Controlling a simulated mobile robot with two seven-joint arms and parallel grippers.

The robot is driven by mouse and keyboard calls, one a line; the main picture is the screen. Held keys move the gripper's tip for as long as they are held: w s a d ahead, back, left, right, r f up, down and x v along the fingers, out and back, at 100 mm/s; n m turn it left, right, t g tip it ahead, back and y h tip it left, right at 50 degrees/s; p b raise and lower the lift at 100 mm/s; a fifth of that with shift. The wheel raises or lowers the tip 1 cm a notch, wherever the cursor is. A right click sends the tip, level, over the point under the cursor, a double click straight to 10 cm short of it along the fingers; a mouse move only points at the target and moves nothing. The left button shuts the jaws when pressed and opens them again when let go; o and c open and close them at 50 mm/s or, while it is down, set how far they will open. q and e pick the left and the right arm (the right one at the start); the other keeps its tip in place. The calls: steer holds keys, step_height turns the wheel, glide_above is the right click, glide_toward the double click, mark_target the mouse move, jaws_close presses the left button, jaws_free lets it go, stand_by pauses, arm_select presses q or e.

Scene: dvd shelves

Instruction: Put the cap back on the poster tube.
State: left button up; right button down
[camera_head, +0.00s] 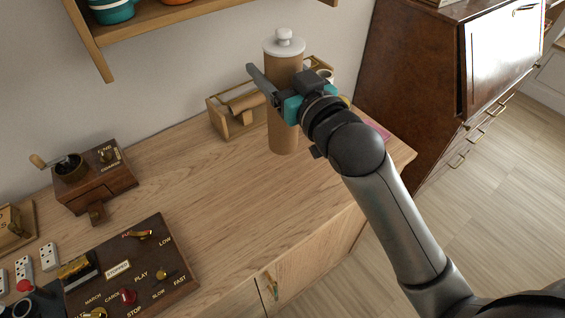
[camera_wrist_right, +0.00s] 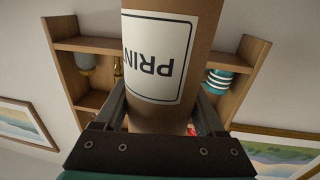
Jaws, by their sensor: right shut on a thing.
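The poster tube (camera_head: 284,135) is a tall brown cylinder standing upright on the wooden cabinet top, near its back edge. The white cap (camera_head: 284,43), with a round knob, sits on its upper end; I cannot tell whether it is pressed fully down. My right gripper (camera_head: 275,82) is shut on the tube's upper part, below the cap. In the right wrist view the tube (camera_wrist_right: 172,118) stands between the two fingers of the gripper (camera_wrist_right: 165,108), with an upside-down white label reading "PRIN". The cap is out of that view. My left gripper is not in view.
A wooden tray (camera_head: 222,123) with rolled items is behind the tube. A grinder box (camera_head: 95,182) and a control panel (camera_head: 130,270) with knobs stand at left. A wall shelf (camera_head: 160,20) hangs above. The middle of the top is clear.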

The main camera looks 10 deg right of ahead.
mark_target(272, 38)
steer(key=shift+n+g+y, duration=0.4)
steer(key=shift+n+y, duration=0.2)
steer(key=shift+y, duration=0.3)
steer(key=w+r, duration=0.1)
steer(key=r, duration=0.1)
steer(key=w+a+r+p, duration=0.1)
steer(key=r+p, duration=0.1)
steer(key=r, duration=0.1)
steer(key=shift+w+a+r, duration=0.25)
steer(key=shift+w+r, duration=0.05)
steer(key=shift+w, duration=0.1)
step_height(272, 38, down, 16)
steer(key=b, duration=0.3)
steer(key=shift+r+b, duration=0.15)
steer(key=shift+b, duration=0.25)
steer(key=shift+f+b, duration=0.65)
steer(key=shift+f, duration=1.6)
jaws_free()
steer(key=shift+f, duration=0.1)
